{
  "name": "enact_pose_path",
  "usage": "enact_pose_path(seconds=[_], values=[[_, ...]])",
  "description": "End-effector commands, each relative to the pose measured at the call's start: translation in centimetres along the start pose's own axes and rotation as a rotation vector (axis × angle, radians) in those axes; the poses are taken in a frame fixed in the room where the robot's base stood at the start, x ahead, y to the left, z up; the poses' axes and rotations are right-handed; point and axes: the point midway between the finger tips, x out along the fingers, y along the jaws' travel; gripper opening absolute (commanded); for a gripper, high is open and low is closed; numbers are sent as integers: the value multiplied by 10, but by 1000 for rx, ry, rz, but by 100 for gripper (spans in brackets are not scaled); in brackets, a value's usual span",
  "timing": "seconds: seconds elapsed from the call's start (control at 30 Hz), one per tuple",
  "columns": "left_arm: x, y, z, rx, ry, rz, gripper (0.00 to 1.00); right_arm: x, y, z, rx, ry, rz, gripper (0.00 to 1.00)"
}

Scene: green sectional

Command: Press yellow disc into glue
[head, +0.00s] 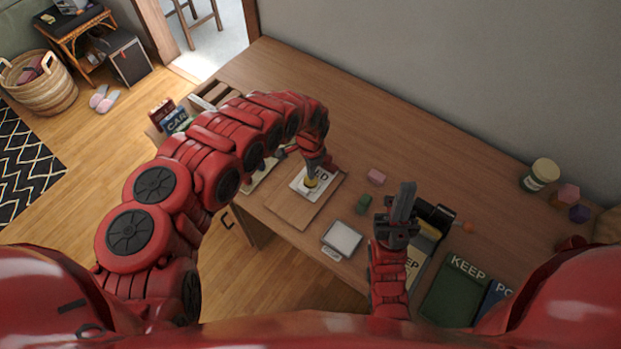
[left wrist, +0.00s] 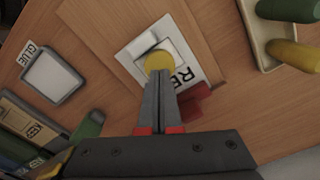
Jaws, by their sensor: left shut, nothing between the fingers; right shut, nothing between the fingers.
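The yellow disc (head: 311,183) lies on a white lettered card (head: 299,188) on a wooden board (head: 283,206). In the left wrist view the disc (left wrist: 158,61) is at the tips of my left gripper (left wrist: 160,80), whose fingers are together and empty. The fingertips overlap the disc's edge; I cannot tell whether they press on it. In the head view my left gripper (head: 313,172) points down over the card. A grey pad labelled GLUE (left wrist: 50,76) lies apart; it also shows in the head view (head: 342,237). My right gripper (head: 404,198) is shut and empty, pointing up.
A tray with a green and a yellow cylinder (left wrist: 295,53) is beside the board. A green KEEP tray (head: 455,291) is at the front right. The desk's back middle is clear.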

Motion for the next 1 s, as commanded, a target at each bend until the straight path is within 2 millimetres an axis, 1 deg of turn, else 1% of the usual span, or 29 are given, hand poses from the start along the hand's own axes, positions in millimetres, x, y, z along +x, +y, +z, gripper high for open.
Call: enact_pose_path(seconds=[0.03,0.5,0.6,1.0], values=[[-9,0,0,0,0,0,0,8,0,-1,0,0,0,0],[-49,0,0,-1,0,1,0,40,2,-7,0,0,0,0],[-51,0,0,-1,0,1,0,41,2,-7,0,0,0,0],[-50,0,0,-1,0,1,0,40,2,-7,0,0,0,0]])
